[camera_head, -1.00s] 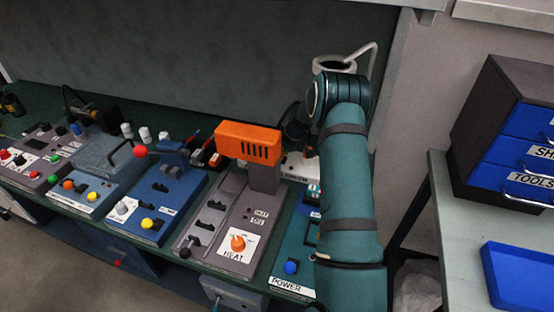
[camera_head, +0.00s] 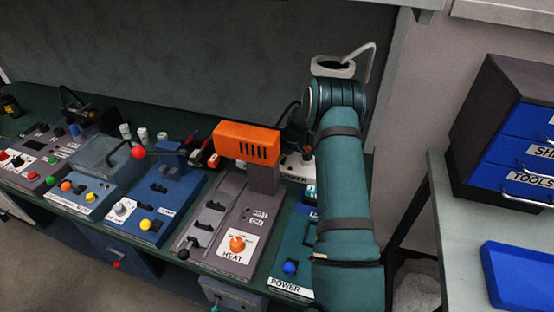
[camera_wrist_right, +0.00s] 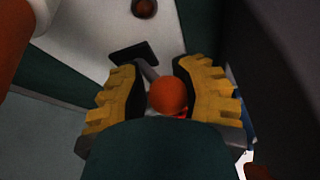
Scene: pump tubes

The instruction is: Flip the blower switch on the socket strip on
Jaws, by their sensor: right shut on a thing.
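The socket strip (camera_head: 297,168) is white and lies at the back of the bench, partly hidden by the orange blower housing and my right arm. In the right wrist view, the white strip (camera_wrist_right: 95,30) has a black switch plate. The switch lever ends in an orange-red ball knob (camera_wrist_right: 167,97). My right gripper (camera_wrist_right: 166,85) has its yellow ribbed fingers on either side of the knob and is shut on it. In the head view the fingers are hidden behind the housing and my arm. My left gripper is not in view.
The orange blower housing (camera_head: 247,139) stands on the grey HEAT unit (camera_head: 232,215), close left of my right arm. The POWER unit (camera_head: 289,268) is beside my forearm. A grey side table with blue drawers (camera_head: 520,150) and a blue tray (camera_head: 522,275) stands at right.

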